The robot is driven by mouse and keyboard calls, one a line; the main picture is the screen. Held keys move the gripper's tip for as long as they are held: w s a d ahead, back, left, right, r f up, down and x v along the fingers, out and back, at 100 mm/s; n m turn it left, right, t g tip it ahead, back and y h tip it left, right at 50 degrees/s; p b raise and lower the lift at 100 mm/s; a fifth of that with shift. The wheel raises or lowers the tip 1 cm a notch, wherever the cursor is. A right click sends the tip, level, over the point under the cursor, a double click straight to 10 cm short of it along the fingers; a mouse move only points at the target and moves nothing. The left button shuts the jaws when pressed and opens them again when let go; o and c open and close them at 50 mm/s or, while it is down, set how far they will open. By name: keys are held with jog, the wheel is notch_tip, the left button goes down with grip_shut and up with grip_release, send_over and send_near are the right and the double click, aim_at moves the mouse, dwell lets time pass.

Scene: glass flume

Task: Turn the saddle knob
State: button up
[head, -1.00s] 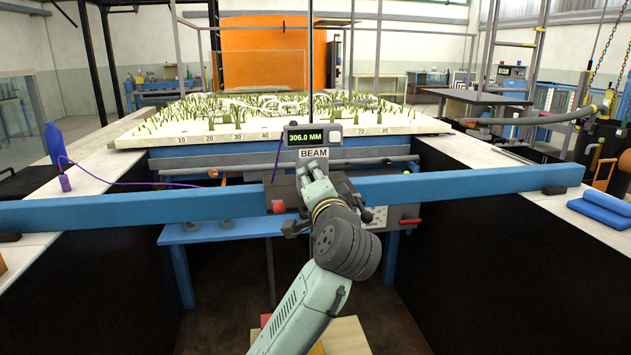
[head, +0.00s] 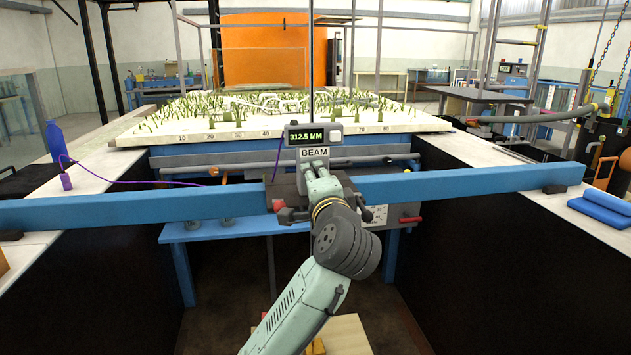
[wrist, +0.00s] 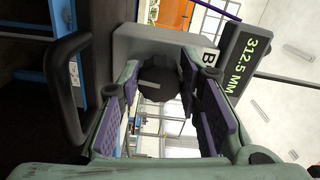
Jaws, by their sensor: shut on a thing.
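The saddle (head: 285,188) is a dark carriage on the blue beam (head: 450,184). A grey plate marked BEAM and a display (head: 306,137) reading 312.5 MM stand above it. The saddle knob (wrist: 160,82) is a dark round knob in the wrist view, in front of the grey plate. My gripper (head: 314,167) reaches the saddle from the front and hides the knob in the head view. In the wrist view, my gripper's purple-padded fingers (wrist: 160,92) sit on either side of the knob, shut on it.
A red-tipped lever (head: 278,205) is at the saddle's left and a red handle (head: 411,219) lower right. A dark curved handle (wrist: 68,90) is close beside my gripper in the wrist view. Behind is the bed of green plants (head: 225,110). A purple cable (head: 110,180) runs at left.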

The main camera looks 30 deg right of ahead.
jog(key=o, duration=1.1)
jog(key=shift+o, duration=0.2)
jog(key=v, duration=1.2)
